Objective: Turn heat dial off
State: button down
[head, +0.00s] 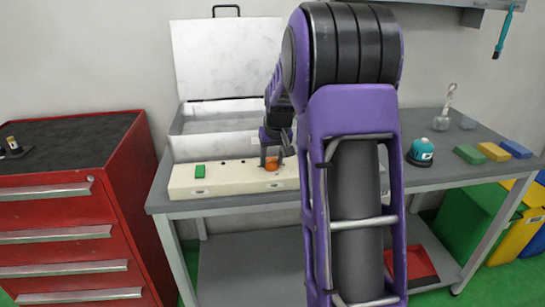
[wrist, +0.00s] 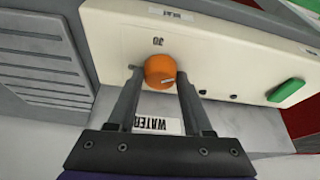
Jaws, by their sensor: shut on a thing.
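The heat dial is an orange knob (head: 271,163) on the cream control panel (head: 235,178) at the front of the machine with the raised white lid. In the wrist view the orange dial (wrist: 160,70) sits between the two finger ends of my gripper (wrist: 159,80). One finger is on each side of it, and the gripper is shut on the dial. A small pale mark shows on the dial's face. The panel (wrist: 120,22) has small dark print beside the dial, too small to read surely. In the head view my arm hides the panel's right end.
A red drawer cabinet (head: 70,215) stands left.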

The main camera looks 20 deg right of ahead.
jog(key=m+h, duration=0.1)
jog(key=m, duration=0.1)
jog(key=m+p, duration=0.1)
jog(key=m, duration=0.1)
jog(key=shift+w+a+m+g+h, duration=0.1)
jog(key=shift+a+m+g+h, duration=0.1)
jog(key=shift+m+g+h, duration=0.15)
jog(key=m+g+p, duration=0.1)
jog(key=m, duration=0.1)
jog(key=m+h+p, duration=0.1)
jog(key=m, duration=0.2)
jog(key=shift+g, duration=0.35)
jog(key=shift+m, duration=0.35)
jog(key=shift+f, duration=0.1)
jog(key=shift+c, duration=1.6)
grip_release()
jog(key=p+v, duration=0.2)
jog(key=v, duration=1.5)
jog(key=shift+a, duration=0.4)
